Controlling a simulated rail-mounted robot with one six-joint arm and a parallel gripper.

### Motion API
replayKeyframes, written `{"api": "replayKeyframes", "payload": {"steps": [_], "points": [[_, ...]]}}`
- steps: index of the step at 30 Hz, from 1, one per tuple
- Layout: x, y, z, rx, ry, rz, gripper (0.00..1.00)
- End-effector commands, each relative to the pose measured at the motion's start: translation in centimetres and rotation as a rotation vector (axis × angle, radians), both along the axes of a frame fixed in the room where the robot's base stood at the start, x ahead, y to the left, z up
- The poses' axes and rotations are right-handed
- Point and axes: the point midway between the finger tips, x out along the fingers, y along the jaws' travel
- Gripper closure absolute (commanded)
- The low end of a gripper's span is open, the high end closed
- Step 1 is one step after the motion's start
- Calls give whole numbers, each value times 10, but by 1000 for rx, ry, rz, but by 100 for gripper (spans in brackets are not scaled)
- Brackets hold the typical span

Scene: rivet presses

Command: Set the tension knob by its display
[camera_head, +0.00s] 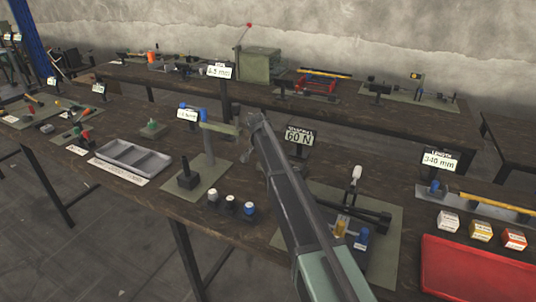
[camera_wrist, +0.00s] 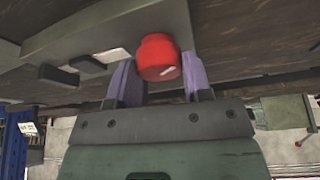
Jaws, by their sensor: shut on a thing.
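The red tension knob (camera_wrist: 158,58) shows in the wrist view between the two purple fingers of my gripper (camera_wrist: 159,68). My gripper is shut on it. A short white mark shows on the knob's face, at its lower right in that view. In the head view my gripper (camera_head: 254,128) is at the far end of my arm, and the knob is hidden there. The display (camera_head: 299,137) stands just right of my gripper and reads 60 N; the small label above the number is hard to read.
A post with a blue-topped arm (camera_head: 207,140) stands close left of my gripper. Several small capped pots (camera_head: 231,203) and a grey tray (camera_head: 133,158) lie left. A 340 mm sign (camera_head: 440,161), small boxes (camera_head: 481,230) and a red tray (camera_head: 475,275) are right.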

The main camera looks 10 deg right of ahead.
Motion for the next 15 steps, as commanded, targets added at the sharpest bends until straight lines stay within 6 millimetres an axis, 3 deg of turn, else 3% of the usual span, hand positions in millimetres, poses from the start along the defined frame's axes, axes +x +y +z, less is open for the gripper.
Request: {"api": "replayKeyframes", "payload": {"steps": [6,7,9,11,15], "points": [[-1,0,0,1,2,1,78],[-1,0,0,1,2,1,52],[-1,0,0,0,1,1,41],[0,0,0,0,1,2,32],[0,0,0,0,1,2,30]]}}
